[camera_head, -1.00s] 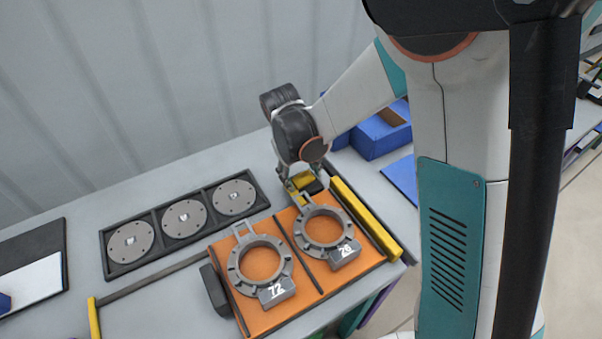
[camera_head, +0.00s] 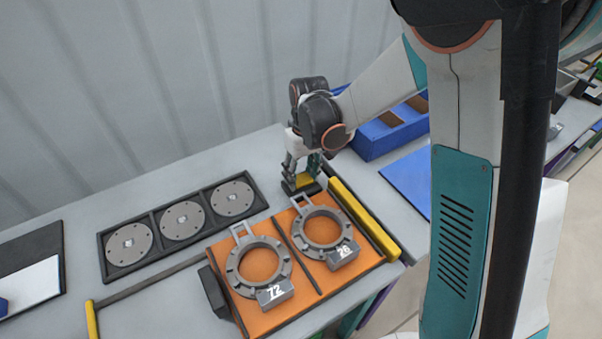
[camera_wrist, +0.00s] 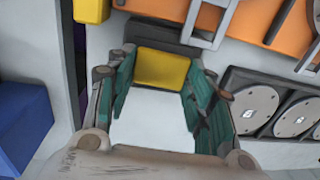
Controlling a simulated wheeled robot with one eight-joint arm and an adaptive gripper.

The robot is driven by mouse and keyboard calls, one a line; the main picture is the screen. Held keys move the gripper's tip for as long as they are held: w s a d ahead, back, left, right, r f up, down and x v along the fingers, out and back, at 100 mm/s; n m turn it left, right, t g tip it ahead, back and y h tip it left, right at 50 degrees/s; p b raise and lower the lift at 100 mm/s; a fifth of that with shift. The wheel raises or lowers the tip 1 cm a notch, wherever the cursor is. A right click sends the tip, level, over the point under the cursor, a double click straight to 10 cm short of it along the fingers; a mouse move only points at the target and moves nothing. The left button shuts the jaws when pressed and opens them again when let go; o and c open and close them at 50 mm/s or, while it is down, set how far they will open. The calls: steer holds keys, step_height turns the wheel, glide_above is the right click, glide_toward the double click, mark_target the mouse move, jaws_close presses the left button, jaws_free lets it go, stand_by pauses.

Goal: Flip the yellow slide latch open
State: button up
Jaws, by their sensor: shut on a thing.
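The yellow slide latch (camera_head: 304,181) is a small yellow block on a dark base at the back corner of the orange board, near the long yellow bar. It also shows in the wrist view (camera_wrist: 162,69), in front of a dark strip. My gripper (camera_head: 301,173) points down over the latch. In the wrist view, its teal fingers (camera_wrist: 158,82) stand on both sides of the yellow block and are shut on it. The fingers partly hide the latch in the head view.
The orange board (camera_head: 318,277) holds two grey rings, labelled 72 (camera_head: 259,265) and 26 (camera_head: 322,228). A yellow bar (camera_head: 365,218) runs along its right edge. A black tray with three discs (camera_head: 183,219) lies left. Blue bins (camera_head: 390,135) stand at the back right.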

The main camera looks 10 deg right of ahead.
mark_target(305, 177)
steer(key=o, duration=1.1)
steer(key=shift+c, duration=0.2)
steer(key=shift+r, duration=0.1)
step_height(305, 177, up, 12)
steer(key=shift+w+d, duration=0.15)
steer(key=shift+d, duration=0.3)
steer(key=s+d+r+m+t, duration=0.1)
steer(key=s+d+r+t, duration=0.1)
steer(key=s, duration=0.4)
steer(key=s+d+r+m+t, duration=0.2)
steer(key=s+d+t, duration=0.1)
steer(key=s+d, duration=0.2)
steer(key=s+d+r+m+t, duration=0.1)
steer(key=s+d+r+t, duration=0.1)
steer(key=s, duration=0.6)
steer(key=shift+s+d+r+m+t+h, duration=0.3)
steer(key=shift+s+d+r+h, duration=0.1)
steer(key=shift+d, duration=0.4)
